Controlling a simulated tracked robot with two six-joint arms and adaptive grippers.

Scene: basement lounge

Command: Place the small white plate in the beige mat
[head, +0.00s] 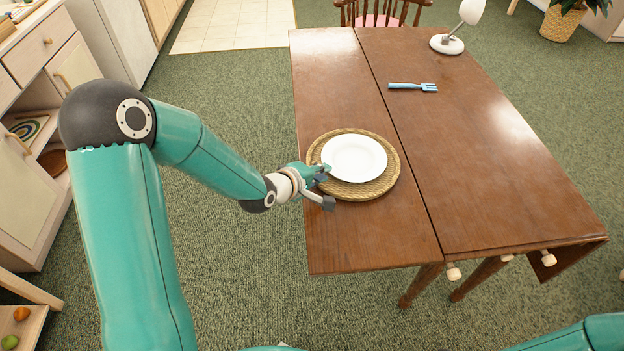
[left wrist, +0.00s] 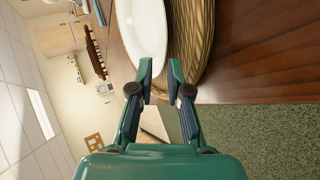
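The small white plate (head: 354,158) lies over the round woven beige mat (head: 388,183) near the table's left edge, inside the mat's outline and slightly toward its far side. In the left wrist view, the plate (left wrist: 143,28) and the mat (left wrist: 203,45) are just beyond the fingertips. My left gripper (head: 327,186) is at the near-left rim of the plate, over the mat. Its fingers (left wrist: 161,70) are apart, with the plate's rim close to the gap; contact is unclear. My right gripper is out of view.
The brown wooden table (head: 480,180) has much clear surface to the right. A chair (head: 382,14) stands behind the table. Cabinets (head: 45,60) line the left side.

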